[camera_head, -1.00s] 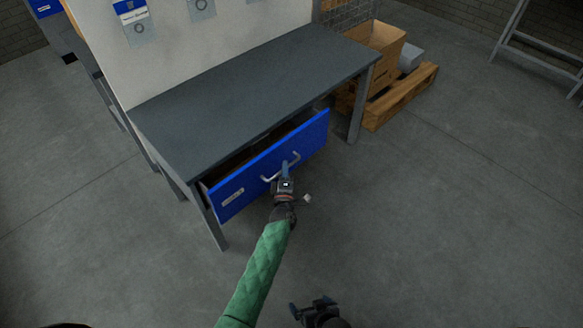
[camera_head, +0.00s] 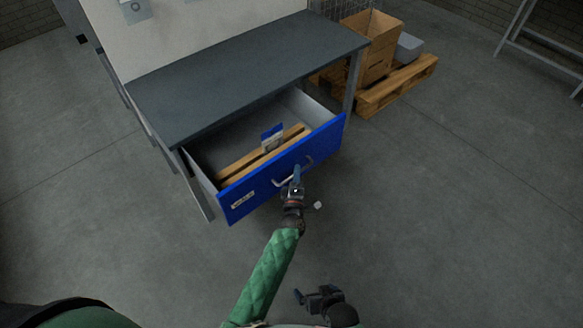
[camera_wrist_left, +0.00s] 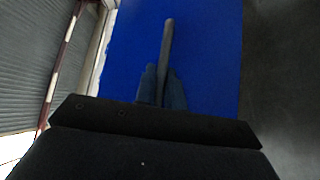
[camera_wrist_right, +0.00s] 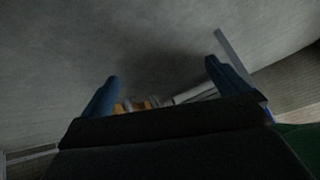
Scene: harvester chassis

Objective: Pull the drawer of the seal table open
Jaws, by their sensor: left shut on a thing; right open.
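The seal table (camera_head: 240,72) has a dark grey top and stands in the upper middle of the head view. Its blue-fronted drawer (camera_head: 250,197) is well open, with its inside showing wooden slats and a small blue-and-white packet (camera_head: 271,139). My left gripper (camera_head: 296,172) is shut on the drawer's grey handle (camera_head: 280,184). In the left wrist view the fingers (camera_wrist_left: 162,85) close around the handle bar (camera_wrist_left: 167,42) in front of the blue drawer front. My right gripper (camera_head: 312,294) is open and empty, low in the head view; its fingers are spread in the right wrist view (camera_wrist_right: 160,82).
A wooden pallet (camera_head: 400,85) with a cardboard box (camera_head: 371,42) and a grey bin (camera_head: 408,46) stands right of the table. A grey metal frame (camera_head: 535,50) stands at the far right. The grey floor to the right is clear.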

